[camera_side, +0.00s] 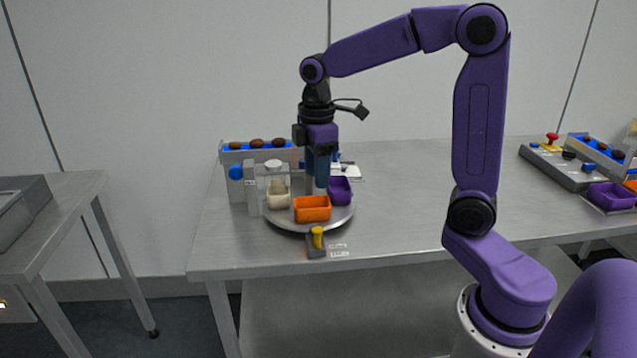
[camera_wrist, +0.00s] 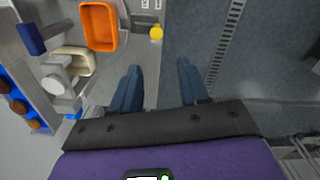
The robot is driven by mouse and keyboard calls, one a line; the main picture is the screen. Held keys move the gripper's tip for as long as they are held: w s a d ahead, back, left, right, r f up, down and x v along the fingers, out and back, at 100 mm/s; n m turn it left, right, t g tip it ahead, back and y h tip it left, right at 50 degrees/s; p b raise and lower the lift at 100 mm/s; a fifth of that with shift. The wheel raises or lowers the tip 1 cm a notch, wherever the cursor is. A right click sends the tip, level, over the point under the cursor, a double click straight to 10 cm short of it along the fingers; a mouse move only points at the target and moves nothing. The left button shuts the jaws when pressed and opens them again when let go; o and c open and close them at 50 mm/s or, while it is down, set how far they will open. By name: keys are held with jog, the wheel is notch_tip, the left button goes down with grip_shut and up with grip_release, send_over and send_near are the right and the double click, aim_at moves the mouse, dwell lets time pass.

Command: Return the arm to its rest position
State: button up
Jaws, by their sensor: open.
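My purple arm reaches in from the right in the side view, and my gripper (camera_side: 321,180) points down over the round metal turntable (camera_side: 285,226). In the wrist view my gripper (camera_wrist: 158,85) shows two blue fingers spread apart with nothing between them. An orange tray (camera_side: 312,209) sits on the front of the turntable, and it also shows in the wrist view (camera_wrist: 100,26). A purple tray (camera_side: 341,191) sits at the right of the turntable, and a cream tray (camera_side: 278,200) at its left. I cannot tell the gripper's exact height above the turntable.
A conveyor (camera_side: 232,148) with several brown dates on a blue belt stands behind. A yellow-handled lever (camera_side: 317,238) is at the table's front. A control box (camera_side: 560,166) with a red knob and another purple tray (camera_side: 612,196) are at the right. The table (camera_side: 420,200) between is clear.

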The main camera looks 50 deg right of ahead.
jog(key=s+a+f, duration=0.2)
jog(key=s, duration=1)
jog(key=s+a+f, duration=0.3)
jog(key=s, duration=0.9)
jog(key=shift+s+a+f+n, duration=0.2)
jog(key=shift+s+a+n, duration=0.05)
jog(key=shift+a+n, duration=0.1)
